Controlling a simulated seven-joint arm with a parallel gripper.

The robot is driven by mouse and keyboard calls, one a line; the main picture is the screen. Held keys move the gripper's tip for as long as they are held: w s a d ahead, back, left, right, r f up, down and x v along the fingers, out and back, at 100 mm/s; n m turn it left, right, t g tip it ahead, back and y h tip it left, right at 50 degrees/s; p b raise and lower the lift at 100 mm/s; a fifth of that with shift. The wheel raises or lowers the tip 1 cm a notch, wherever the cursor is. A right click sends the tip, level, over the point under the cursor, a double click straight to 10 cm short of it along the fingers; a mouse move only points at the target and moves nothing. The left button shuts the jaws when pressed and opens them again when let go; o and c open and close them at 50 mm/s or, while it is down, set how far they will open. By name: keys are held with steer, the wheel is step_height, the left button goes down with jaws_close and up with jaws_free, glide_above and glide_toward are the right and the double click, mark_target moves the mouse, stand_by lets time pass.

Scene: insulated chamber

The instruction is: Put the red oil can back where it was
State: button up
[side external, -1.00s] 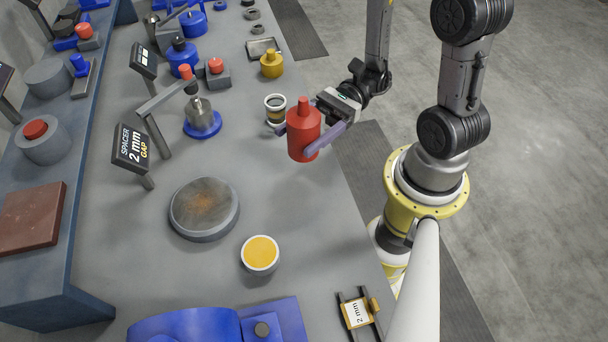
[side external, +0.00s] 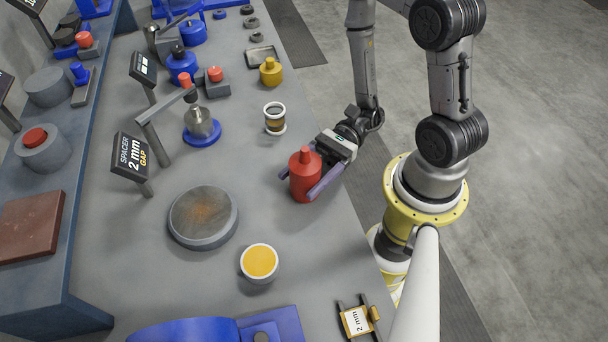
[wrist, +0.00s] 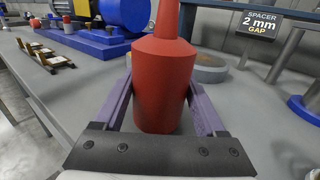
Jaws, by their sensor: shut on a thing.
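The red oil can (side external: 304,178) stands upright at the right edge side of the grey bench, between the fingers of my gripper (side external: 314,184). My gripper is shut on the can, with one purple finger along each side. In the wrist view the can (wrist: 163,85) fills the middle, upright between the fingers, and its spout runs out of the top of the picture. The can's base looks at or very near the bench top; I cannot tell whether it touches.
A round grey plate (side external: 203,212) and a cup with yellow contents (side external: 259,262) are nearer the camera. The spacer sign (side external: 131,155) stands to the left. Bench around the can is clear.

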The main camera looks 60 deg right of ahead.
steer(key=shift+f, duration=0.1)
steer(key=o, duration=1.6)
